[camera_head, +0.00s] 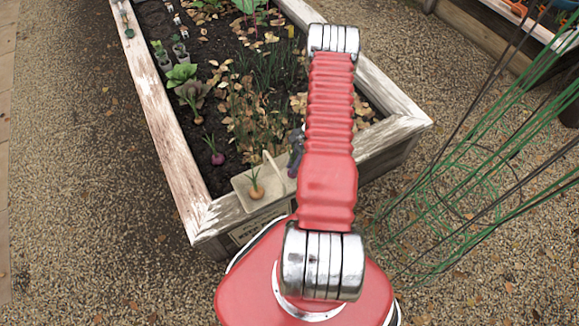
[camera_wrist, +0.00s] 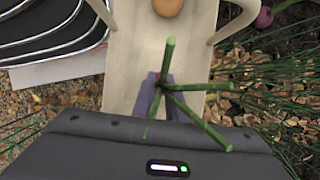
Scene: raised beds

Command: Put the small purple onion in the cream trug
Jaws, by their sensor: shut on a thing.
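The cream trug (camera_head: 243,186) sits at the near corner of the raised bed, with an orange-brown onion (camera_head: 256,191) inside. In the wrist view the trug (camera_wrist: 122,62) lies behind my gripper (camera_wrist: 164,98). My gripper is shut on the small purple onion, whose green leaves (camera_wrist: 185,98) spread towards the wrist camera. Its bulb is mostly hidden there; a bit of purple (camera_head: 292,172) shows below my gripper (camera_head: 295,160) in the head view, at the trug's right end. I cannot tell the height above the trug.
Another purple onion (camera_head: 217,158) stands in the soil left of the trug. Leafy plants (camera_head: 193,92), green stalks and dry leaves fill the bed. The bed's wooden rim (camera_head: 160,120) surrounds them. Green wire plant supports (camera_head: 470,190) stand at the right.

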